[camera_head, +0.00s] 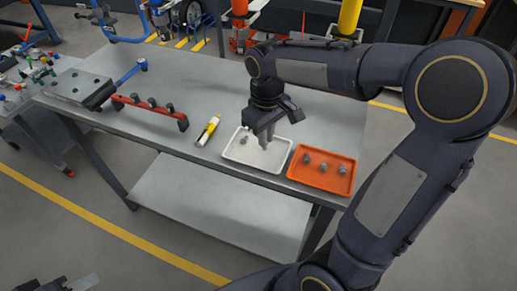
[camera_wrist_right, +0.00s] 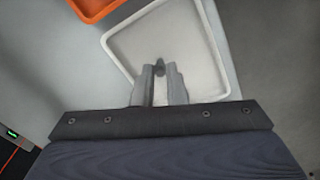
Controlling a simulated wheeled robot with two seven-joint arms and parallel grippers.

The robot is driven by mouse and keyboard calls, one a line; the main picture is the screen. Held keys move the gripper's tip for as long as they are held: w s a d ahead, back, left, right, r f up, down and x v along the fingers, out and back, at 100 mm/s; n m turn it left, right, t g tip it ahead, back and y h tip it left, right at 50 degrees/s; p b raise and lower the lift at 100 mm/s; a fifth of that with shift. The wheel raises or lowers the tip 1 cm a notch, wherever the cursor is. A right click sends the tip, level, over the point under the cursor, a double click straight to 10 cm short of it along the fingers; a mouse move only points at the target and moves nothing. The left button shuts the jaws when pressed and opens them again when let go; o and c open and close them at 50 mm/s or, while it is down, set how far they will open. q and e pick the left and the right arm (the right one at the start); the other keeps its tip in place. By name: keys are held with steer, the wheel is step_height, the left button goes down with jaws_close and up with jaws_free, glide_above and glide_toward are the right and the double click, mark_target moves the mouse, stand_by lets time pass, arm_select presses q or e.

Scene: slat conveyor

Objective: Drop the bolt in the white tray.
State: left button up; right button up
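The white tray (camera_head: 231,156) lies near the front edge of the grey table, and its rim and floor fill much of the right wrist view (camera_wrist_right: 215,50). My right gripper (camera_head: 266,143) points down over it. In the right wrist view a small dark bolt (camera_wrist_right: 159,68) sits between the fingertips and fills the narrow gap, so the gripper looks shut on it. Another grey bolt (camera_head: 244,140) rests in the white tray, left of the fingers. At the bottom left edge a dark part (camera_head: 65,284), seemingly of my left gripper, shows; its fingers are unclear.
An orange tray (camera_head: 318,187) with three grey bolts stands just right of the white tray. A yellow and white bottle (camera_head: 208,130) lies to its left. A red rack (camera_head: 165,115) with grey pieces stands farther left. The table behind the bottle is clear.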

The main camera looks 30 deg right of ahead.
steer(key=o, duration=0.4)
step_height(320, 180, up, 8)
steer(key=shift+f+p, duration=0.1)
steer(key=shift+p, duration=0.4)
steer(key=s+a+f+m+t+y+p, duration=0.1)
steer(key=s+t, duration=0.1)
steer(key=s, duration=0.3)
steer(key=s+a+m+t+y+p, duration=0.1)
steer(key=s+m, duration=0.1)
steer(key=s, duration=0.4)
steer(key=s+a+f+m+t+y+p, duration=0.1)
steer(key=s+a+m+t, duration=0.1)
steer(key=s, duration=0.3)
steer(key=shift+s+a+f+t+y, duration=0.1)
steer(key=shift+s+f+t+y, duration=0.2)
steer(key=shift+f+y, duration=0.1)
